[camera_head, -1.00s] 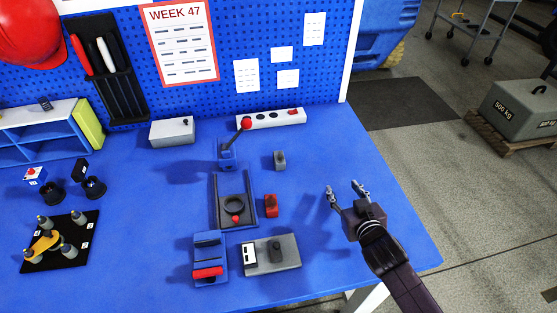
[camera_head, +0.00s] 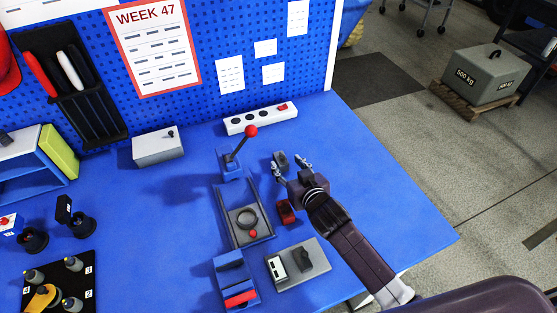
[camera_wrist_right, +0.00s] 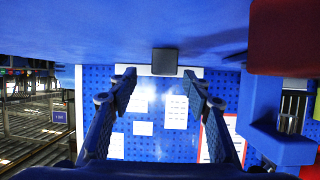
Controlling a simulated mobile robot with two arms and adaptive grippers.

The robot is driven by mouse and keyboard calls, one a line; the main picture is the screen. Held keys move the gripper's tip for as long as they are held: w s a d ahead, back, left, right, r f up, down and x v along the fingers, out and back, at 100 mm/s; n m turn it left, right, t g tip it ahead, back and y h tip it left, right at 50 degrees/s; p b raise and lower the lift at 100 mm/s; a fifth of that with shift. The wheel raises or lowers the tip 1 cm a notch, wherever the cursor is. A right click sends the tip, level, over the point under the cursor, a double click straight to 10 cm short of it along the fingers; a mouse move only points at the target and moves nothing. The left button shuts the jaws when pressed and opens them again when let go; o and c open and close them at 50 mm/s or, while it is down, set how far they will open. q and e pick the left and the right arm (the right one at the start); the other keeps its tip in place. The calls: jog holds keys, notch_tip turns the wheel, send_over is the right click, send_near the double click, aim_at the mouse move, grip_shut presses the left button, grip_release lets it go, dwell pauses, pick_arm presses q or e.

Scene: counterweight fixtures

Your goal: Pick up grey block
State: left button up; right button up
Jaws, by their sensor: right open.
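The grey block (camera_head: 280,159) is small and dark grey, standing on the blue table to the right of the red-knobbed lever (camera_head: 238,152). My right gripper (camera_head: 291,168) is open and empty, its fingertips just in front of the block, slightly to its right in the head view. In the right wrist view, the grey block (camera_wrist_right: 165,61) shows just beyond the spread fingertips of my right gripper (camera_wrist_right: 160,85), roughly centred between them. The block does not look gripped. My left gripper is not in view.
A red block (camera_head: 286,212) stands close below my right gripper. A dark slide fixture with a ring (camera_head: 262,224) and a grey switch plate (camera_head: 316,259) lie nearer. A white power strip (camera_head: 260,119) lies behind the block. The table's right side is clear.

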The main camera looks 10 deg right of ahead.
aim_at(281, 158)
jog(key=shift+w+a, duration=0.25)
jog(key=shift+w, duration=0.65)
jog(key=shift+p+x, duration=0.35)
jog(key=shift+x, duration=0.85)
jog(key=shift+w+a+f, duration=0.2)
jog(key=shift+w+f, duration=0.05)
jog(key=shift+w, duration=0.15)
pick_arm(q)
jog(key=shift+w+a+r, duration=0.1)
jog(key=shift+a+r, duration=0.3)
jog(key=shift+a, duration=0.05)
pick_arm(e)
jog(key=shift+c, duration=0.3)
jog(key=c, duration=0.5)
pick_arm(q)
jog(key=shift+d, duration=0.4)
pick_arm(e)
grip_shut()
